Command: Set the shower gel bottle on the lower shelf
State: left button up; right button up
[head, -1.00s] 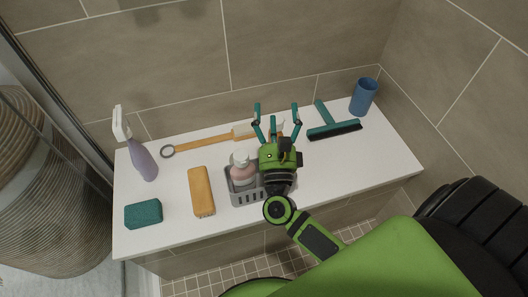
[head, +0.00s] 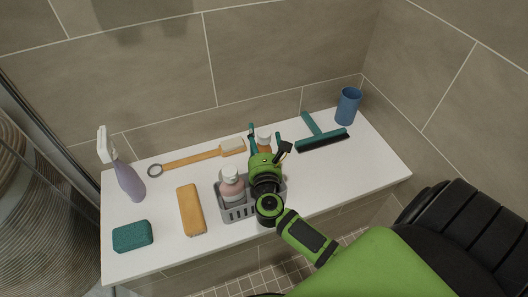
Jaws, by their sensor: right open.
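In the head view, a pink bottle with a white cap (head: 231,187) stands in the left part of a grey slotted caddy (head: 240,212) on a white ledge. An orange bottle with a pale cap (head: 264,137) shows just beyond my right gripper (head: 265,134), mostly hidden by it. Which bottle holds shower gel cannot be read. My left gripper is not in view. No separate lower shelf can be made out.
The white ledge (head: 345,180) also carries a spray bottle (head: 129,183), green sponge (head: 132,236), orange block (head: 191,210), long-handled brush (head: 200,157), squeegee (head: 322,141) and blue cup (head: 348,106). Tiled walls rise behind and right. The ledge's right front is clear.

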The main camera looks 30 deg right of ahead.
jog(key=c, duration=1.6)
jog(key=shift+s, duration=0.1)
grip_shut()
jog(key=shift+f, duration=0.1)
